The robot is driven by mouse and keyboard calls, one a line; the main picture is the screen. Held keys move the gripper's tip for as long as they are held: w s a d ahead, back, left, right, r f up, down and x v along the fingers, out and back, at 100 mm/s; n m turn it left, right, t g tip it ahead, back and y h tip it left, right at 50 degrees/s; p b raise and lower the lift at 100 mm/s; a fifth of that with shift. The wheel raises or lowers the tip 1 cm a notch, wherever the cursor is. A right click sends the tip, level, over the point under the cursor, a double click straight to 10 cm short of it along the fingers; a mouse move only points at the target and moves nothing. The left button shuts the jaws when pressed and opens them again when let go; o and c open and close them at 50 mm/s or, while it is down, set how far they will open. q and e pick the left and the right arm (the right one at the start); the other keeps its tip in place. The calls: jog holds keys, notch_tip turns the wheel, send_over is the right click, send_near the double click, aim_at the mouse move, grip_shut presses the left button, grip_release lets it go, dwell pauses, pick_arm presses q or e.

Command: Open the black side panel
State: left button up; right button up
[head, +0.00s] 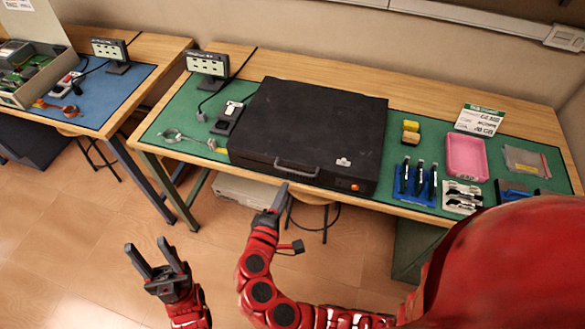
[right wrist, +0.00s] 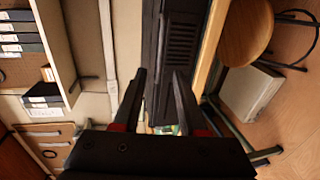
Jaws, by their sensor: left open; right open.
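The black case (head: 308,125) lies closed and flat on the green mat, with a handle (head: 297,168) on its front face. In the right wrist view it shows as a dark upright slab (right wrist: 181,25) with a slotted vent. My right gripper (head: 279,192) is in front of the case, just below the handle in the picture, and looks apart from it. In the right wrist view this gripper (right wrist: 160,80) is open, its fingers pointing toward the case with nothing clearly held. My left gripper (head: 151,248) is open and empty above the floor, left of my right arm.
The workbench edge (head: 405,208) runs in front of the case. Right of it are a blue tool holder (head: 416,186) and a pink tray (head: 466,157). A small monitor (head: 208,65) stands behind left. A stool (head: 309,196) and a pale box (head: 243,190) are under the bench.

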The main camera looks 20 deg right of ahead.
aim_at(293, 171)
jog(key=p+x, duration=0.2)
jog(key=x, duration=0.7)
jog(key=shift+w+d, duration=0.15)
jog(key=shift+w, duration=0.05)
jog(key=shift+w+d+f+p, duration=0.15)
jog(key=shift+w+p, duration=0.15)
jog(key=shift+c, duration=0.4)
grip_shut()
dwell(0.3)
